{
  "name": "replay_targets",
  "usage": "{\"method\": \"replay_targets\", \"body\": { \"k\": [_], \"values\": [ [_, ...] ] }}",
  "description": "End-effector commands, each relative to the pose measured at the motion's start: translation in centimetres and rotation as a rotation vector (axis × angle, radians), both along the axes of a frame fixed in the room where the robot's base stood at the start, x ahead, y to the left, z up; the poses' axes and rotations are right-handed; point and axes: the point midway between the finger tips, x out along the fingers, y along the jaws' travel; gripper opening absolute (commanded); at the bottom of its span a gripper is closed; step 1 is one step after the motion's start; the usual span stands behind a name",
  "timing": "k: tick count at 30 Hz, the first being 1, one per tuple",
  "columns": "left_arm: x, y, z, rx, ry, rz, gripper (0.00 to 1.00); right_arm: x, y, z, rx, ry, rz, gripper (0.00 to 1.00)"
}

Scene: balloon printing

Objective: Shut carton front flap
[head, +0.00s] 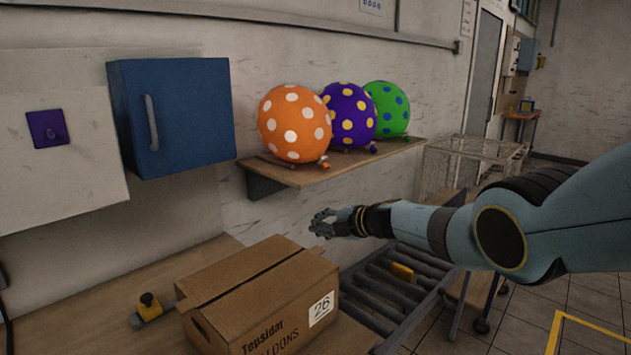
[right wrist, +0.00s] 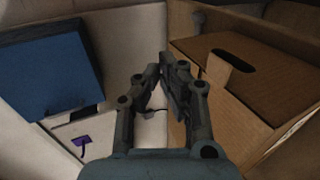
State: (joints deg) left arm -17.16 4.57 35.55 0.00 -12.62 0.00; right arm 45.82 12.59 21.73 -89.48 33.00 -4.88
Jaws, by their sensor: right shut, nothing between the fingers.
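The brown cardboard carton (head: 250,330) stands on the wooden table, with a "26" label and printed lettering on its near face. Its top shows two long panels with a dark seam between them. The front flap (head: 275,285) looks close to flat, but I cannot tell whether it lies fully down. My right gripper (head: 322,224) is shut and empty, above and beyond the carton's right far corner, apart from it. In the right wrist view the carton (right wrist: 265,95) is at the right, with a dark slot in it, and the shut fingers (right wrist: 165,75) are left of it. My left gripper is out of view.
A yellow and black tool (head: 150,306) lies left of the carton. A wall shelf (head: 300,178) holds three dotted balloons. A blue cabinet (head: 175,115) hangs at the left.

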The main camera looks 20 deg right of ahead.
Motion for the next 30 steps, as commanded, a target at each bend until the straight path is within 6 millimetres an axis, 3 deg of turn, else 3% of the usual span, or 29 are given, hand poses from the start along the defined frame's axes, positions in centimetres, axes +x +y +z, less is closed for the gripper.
{"method": "replay_targets", "body": {
  "k": [1,7,12,18,26,30],
  "values": [
    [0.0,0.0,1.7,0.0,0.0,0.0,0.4,-0.1,-0.4,1.7,-0.001,-0.002,-0.001,0.0],
    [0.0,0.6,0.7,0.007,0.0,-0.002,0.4,-0.1,-0.2,3.0,-0.004,-0.004,0.001,0.0],
    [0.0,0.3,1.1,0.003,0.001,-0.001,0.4,-0.1,-0.3,6.6,-0.005,-0.007,0.001,0.0],
    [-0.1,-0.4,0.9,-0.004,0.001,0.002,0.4,-0.1,-0.2,9.4,-0.003,-0.003,0.001,0.0],
    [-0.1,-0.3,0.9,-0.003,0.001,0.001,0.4,-0.1,-0.2,10.6,0.0,-0.001,-0.001,0.0],
    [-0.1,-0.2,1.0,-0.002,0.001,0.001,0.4,-0.5,0.2,11.5,0.05,-0.081,-0.039,0.0]
  ]
}}
